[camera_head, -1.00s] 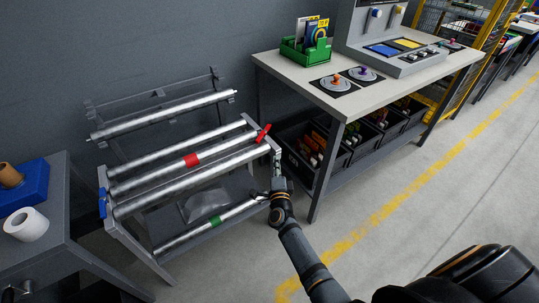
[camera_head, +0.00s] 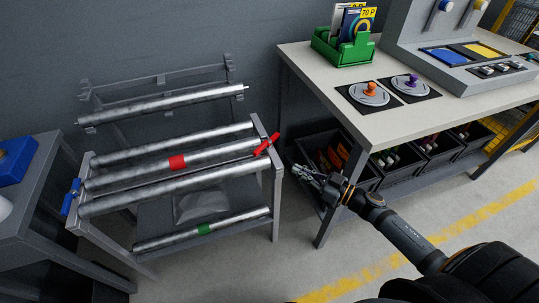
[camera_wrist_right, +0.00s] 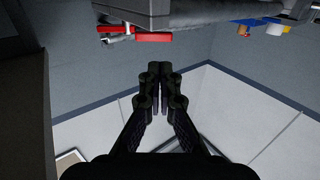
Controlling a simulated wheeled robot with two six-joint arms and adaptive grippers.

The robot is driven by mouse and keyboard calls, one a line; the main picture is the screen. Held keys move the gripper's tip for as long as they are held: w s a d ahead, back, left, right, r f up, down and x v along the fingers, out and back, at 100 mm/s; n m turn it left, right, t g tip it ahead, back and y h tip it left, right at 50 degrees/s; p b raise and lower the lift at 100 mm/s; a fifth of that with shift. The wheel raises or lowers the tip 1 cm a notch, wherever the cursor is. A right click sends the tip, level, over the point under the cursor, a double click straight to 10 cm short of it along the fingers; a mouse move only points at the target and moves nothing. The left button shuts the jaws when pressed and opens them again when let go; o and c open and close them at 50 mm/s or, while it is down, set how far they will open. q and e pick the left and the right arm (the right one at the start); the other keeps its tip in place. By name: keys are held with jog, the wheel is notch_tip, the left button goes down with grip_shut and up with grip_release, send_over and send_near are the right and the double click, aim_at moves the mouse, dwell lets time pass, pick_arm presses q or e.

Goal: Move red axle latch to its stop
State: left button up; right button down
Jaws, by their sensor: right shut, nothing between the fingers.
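The red axle latch (camera_head: 267,145) sits at the right end of the rack, at the end of the front rollers. Its handle slants up to the right. My right gripper (camera_head: 300,171) is shut and empty, to the right of the rack and below the latch, clearly apart from it. The shut fingers show in the right wrist view (camera_wrist_right: 160,90), with red parts (camera_wrist_right: 153,37) near the top edge; I cannot tell for certain that these are the latch. My left gripper is not in view.
The rack (camera_head: 277,205) holds several metal rollers, one with a red band and a lower one with a green band. A blue latch (camera_head: 71,198) is at its left end. A workbench (camera_head: 372,124) with bins beneath stands right of my gripper. Open floor lies in front.

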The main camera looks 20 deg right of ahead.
aim_at(261, 151)
jog(key=x, duration=1.1)
jog(key=shift+w+a+b, duration=0.25)
jog(key=shift+w+b, duration=0.05)
jog(key=shift+w, duration=0.1)
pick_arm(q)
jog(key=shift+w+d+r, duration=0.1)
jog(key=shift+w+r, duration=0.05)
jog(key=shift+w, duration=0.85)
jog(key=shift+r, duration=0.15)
